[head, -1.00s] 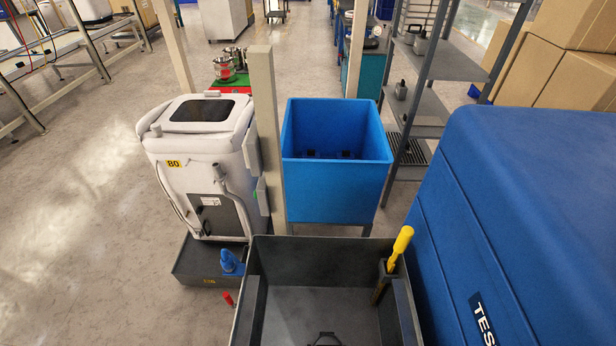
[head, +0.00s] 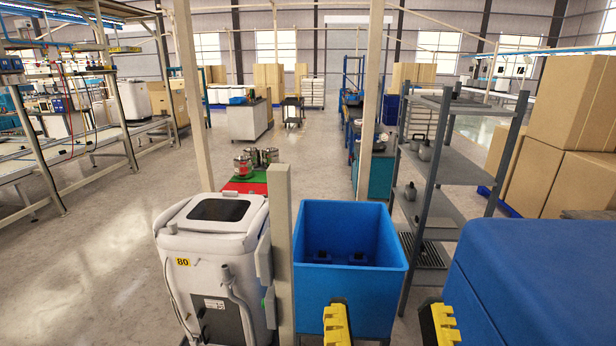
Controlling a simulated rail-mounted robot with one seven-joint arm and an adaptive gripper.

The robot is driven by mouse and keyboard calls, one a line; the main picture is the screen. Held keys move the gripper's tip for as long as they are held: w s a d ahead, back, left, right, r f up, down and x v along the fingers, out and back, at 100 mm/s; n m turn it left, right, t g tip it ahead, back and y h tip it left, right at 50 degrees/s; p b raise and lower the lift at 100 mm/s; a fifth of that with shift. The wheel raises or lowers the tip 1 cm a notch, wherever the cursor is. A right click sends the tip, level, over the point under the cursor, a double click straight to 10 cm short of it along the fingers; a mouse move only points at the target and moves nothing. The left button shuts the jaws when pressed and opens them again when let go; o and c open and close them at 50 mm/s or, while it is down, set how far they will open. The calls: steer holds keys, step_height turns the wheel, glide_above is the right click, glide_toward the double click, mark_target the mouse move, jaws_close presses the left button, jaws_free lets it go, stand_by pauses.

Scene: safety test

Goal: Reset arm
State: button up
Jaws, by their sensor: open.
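My gripper (head: 386,308) shows at the bottom of the head view as two yellow-and-black fingers, spread wide apart with nothing seen between them. The left finger overlaps the front of a blue open bin (head: 315,281), and the right finger is beside a large blue rounded housing (head: 530,280). Whether the fingers touch either one cannot be told. The rest of my arm is out of view. Two small dark objects lie inside the blue bin.
A white machine marked 80 (head: 215,260) stands left of a beige post (head: 280,240). A grey shelf rack (head: 440,165) and stacked cardboard boxes (head: 560,130) stand at right. Metal cans (head: 258,158) sit behind the machine. Open floor (head: 110,240) lies at left.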

step_height(320, 180, up, 35)
steer(key=p, duration=3.2)
step_height(320, 180, down, 63)
steer(key=b, duration=6.3)
steer(key=shift+w+f, duration=0.2)
